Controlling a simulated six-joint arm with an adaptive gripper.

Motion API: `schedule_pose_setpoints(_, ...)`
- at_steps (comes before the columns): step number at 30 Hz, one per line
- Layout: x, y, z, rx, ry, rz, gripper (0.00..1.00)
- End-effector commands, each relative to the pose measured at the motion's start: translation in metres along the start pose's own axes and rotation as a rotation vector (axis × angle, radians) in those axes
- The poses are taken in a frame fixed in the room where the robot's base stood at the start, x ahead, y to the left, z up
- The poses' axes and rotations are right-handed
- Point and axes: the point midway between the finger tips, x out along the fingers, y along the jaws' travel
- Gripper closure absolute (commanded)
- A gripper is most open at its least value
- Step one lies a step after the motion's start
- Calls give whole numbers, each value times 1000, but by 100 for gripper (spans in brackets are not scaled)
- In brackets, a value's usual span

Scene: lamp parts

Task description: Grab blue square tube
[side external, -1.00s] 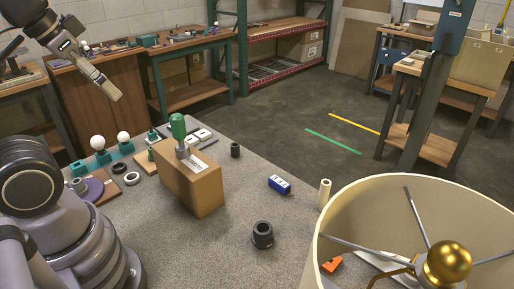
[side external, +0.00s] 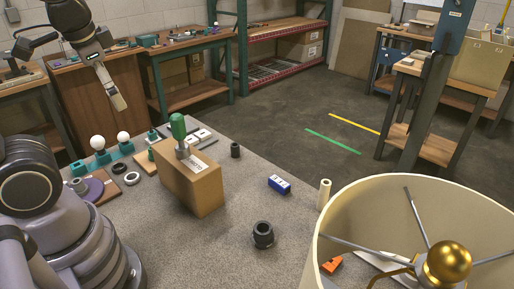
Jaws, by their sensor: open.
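The blue square tube (side external: 279,184) lies on its side on the grey table, right of the middle, with white marks on its faces. Nothing touches it. My gripper (side external: 120,104) is at the upper left, high above the table and far from the tube. It points down and is open and empty, though its fingers look close together from this side.
A cardboard box (side external: 198,190) with a green-handled tool (side external: 179,128) on it stands left of the tube. A black ring part (side external: 262,235), a cream cylinder (side external: 324,194) and a large lampshade (side external: 330,225) are nearby. White bulbs (side external: 98,143) stand in teal holders at left.

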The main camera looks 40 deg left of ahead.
Motion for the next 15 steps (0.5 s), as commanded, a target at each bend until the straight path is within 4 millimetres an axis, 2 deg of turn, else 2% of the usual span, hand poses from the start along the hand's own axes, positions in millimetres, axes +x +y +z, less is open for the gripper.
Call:
schedule_pose_setpoints(1, 13, -7, -6, 89, -90, -58, 0)
schedule_pose_setpoints(5, 42, -30, -27, 347, -284, -243, 0)
schedule_pose_setpoints(9, 74, -45, -64, 654, -442, -447, 0)
schedule_pose_setpoints(12, 101, -44, -97, 889, -518, -590, 0)
schedule_pose_setpoints(15, 133, -32, -132, 1136, -560, -730, 0)
